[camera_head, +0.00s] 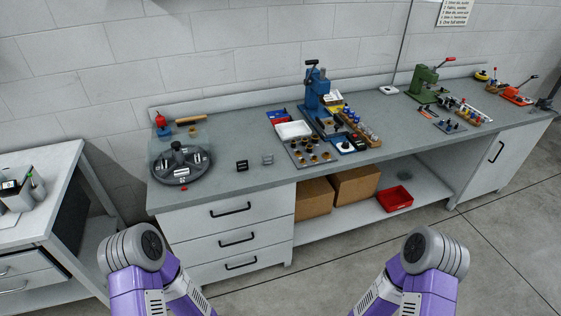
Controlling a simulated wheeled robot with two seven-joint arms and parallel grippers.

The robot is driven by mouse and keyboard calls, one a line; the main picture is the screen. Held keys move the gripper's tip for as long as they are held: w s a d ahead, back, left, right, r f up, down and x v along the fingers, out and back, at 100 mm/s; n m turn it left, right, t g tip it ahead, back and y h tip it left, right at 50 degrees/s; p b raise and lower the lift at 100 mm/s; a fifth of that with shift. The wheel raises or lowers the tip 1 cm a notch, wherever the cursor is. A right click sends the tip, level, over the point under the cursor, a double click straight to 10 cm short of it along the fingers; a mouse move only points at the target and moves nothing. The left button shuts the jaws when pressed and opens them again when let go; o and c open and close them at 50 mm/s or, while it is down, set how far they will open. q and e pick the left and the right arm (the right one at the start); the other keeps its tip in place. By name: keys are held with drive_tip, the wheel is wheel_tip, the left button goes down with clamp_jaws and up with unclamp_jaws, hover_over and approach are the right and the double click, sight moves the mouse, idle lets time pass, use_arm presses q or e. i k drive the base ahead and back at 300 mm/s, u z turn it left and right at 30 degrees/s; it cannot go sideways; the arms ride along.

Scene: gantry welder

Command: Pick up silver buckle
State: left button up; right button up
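A small silver buckle (267,159) lies on the grey workbench top (228,184), near the front left part of the bench. A similar black buckle (242,165) lies just to its left, apart from it. Only purple and grey links of my two arms show at the bottom of the view. Neither gripper is in view, and both arms are well short of the bench top.
A round grey fixture (180,164) stands left of the buckles. A board with brown knobs (312,153), a white tray (293,130) and a blue press (317,90) stand to the right. Drawers (235,236) are below. The bench top in front of the buckles is clear.

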sight(268, 155)
drive_tip(key=z, duration=0.85)
drive_tip(key=i, duration=1.55)
drive_tip(key=u, duration=0.4)
